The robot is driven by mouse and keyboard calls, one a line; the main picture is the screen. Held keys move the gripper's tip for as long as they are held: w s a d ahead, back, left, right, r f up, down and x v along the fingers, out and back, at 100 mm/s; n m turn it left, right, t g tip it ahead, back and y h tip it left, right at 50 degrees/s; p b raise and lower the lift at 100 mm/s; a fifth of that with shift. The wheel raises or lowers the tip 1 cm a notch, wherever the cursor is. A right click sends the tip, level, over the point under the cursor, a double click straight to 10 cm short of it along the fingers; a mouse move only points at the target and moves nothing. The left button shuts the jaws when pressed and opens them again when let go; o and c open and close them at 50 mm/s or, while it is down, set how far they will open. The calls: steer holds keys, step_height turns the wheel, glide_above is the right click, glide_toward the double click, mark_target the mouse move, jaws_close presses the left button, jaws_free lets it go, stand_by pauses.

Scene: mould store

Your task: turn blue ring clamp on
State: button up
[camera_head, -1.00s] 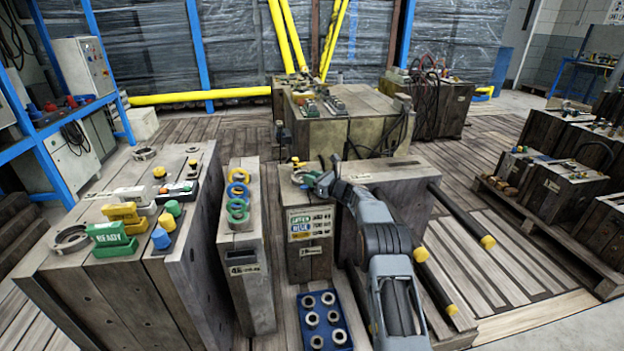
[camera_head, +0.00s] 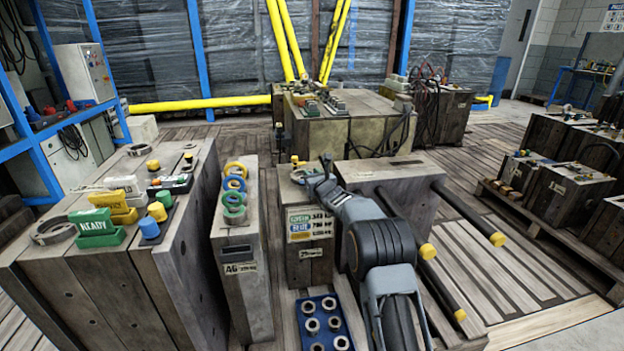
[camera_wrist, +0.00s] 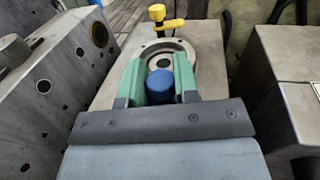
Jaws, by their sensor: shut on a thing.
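The blue ring clamp shows as a rounded blue knob (camera_wrist: 186,80) in the wrist view. It stands at the near side of a round metal ring (camera_wrist: 178,45) on top of a narrow mould block (camera_wrist: 112,92). My gripper (camera_wrist: 162,78) has green fingers and is shut on the blue knob; the fingers hide part of it and its base. In the head view my gripper (camera_head: 308,176) reaches down to the top of the block (camera_head: 310,268) at the centre. The knob cannot be made out there.
A yellow-handled clamp (camera_wrist: 160,14) stands on the ring's far side. A sign (camera_head: 311,222) is on the block's front. A block with coloured rings (camera_head: 238,262) stands to the left, and a blue tray of metal rings (camera_head: 334,330) lies in front.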

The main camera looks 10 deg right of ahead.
steer(key=shift+h, duration=0.3)
steer(key=o, duration=0.9)
steer(key=shift+s, duration=0.1)
steer(key=s+p, duration=0.1)
steer(key=s, duration=0.3)
steer(key=s+d+p, duration=0.1)
steer(key=s, duration=0.4)
steer(key=s+d+p, duration=0.1)
steer(key=s, duration=0.3)
steer(key=shift+s+d, duration=0.2)
